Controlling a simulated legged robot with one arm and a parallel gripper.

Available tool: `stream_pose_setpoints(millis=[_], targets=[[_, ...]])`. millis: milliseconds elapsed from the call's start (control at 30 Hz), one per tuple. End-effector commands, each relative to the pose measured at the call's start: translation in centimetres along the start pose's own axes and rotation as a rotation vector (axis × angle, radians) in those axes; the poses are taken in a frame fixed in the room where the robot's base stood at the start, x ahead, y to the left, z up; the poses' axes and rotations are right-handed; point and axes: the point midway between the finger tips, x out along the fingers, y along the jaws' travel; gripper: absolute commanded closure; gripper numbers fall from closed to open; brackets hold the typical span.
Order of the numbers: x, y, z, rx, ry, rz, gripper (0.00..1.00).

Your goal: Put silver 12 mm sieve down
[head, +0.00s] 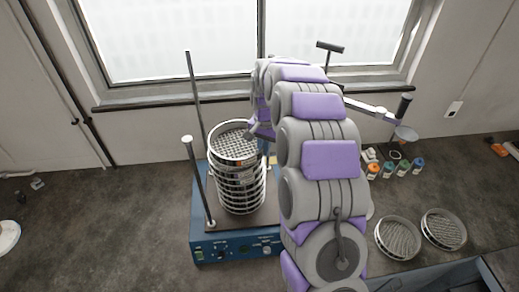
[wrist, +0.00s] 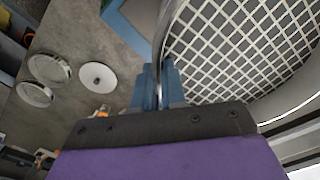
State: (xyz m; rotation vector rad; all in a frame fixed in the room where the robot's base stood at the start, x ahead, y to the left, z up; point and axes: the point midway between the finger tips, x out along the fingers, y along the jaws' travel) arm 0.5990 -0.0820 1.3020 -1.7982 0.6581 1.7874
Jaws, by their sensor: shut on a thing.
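My gripper (wrist: 158,88) is shut on the near rim of a silver sieve (wrist: 240,45) with a coarse square mesh; the rim passes between the blue fingers. In the head view this sieve (head: 234,139) is at the top of a tall stack of silver sieves (head: 240,188) on the blue sieve shaker (head: 235,245). It looks roughly in line with the stack; I cannot tell whether it rests on it or hovers just above. My arm hides the fingertips in the head view.
A white disc (wrist: 97,77) shows in the wrist view. The bench left of the shaker is largely clear.

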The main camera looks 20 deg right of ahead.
Motion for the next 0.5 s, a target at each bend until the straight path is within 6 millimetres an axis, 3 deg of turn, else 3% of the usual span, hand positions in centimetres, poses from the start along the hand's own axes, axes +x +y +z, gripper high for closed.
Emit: stream_pose_setpoints(millis=[100,300,500], targets=[[0.0,-1.3,-0.7,0.0,0.002,-0.001,1.0],[0.5,-1.8,-0.8,0.0,0.0,0.0,1.0],[2.7,-1.8,-0.8,0.0,0.0,0.0,1.0]])
